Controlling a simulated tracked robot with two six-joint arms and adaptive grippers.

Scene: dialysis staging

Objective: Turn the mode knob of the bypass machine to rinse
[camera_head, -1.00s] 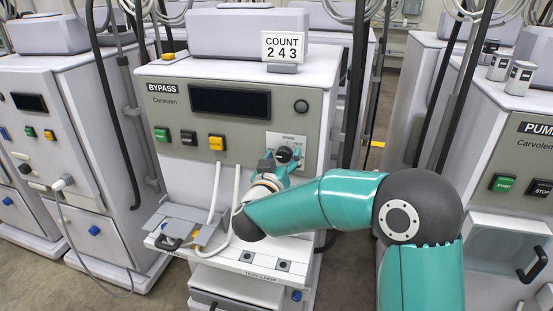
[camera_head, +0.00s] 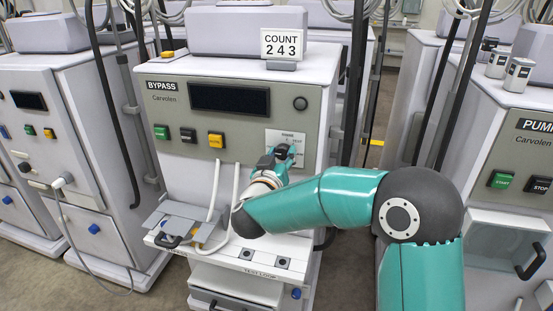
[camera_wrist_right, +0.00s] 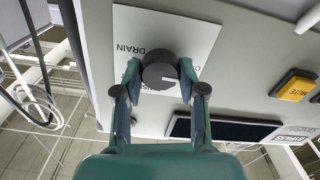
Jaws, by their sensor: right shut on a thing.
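The bypass machine (camera_head: 235,71) stands in the middle of the head view, with a dark display and a white knob plate (camera_head: 298,136) at its right. My right gripper (camera_head: 282,150) is at this plate and covers most of the knob. In the right wrist view, the dark round mode knob (camera_wrist_right: 160,71) sits between the two fingers of my right gripper (camera_wrist_right: 159,77), which is shut on it. A light mark on the knob points right in that view. "DRAIN" is readable on the plate; other labels are partly hidden. My left gripper is out of view.
Green, black and yellow buttons (camera_head: 216,140) sit left of the knob plate. A shelf (camera_head: 245,262) with a grey clamp-like part and white tubes juts out below. A count sign (camera_head: 283,45) stands on top. The pump machine (camera_head: 525,150) is at the right.

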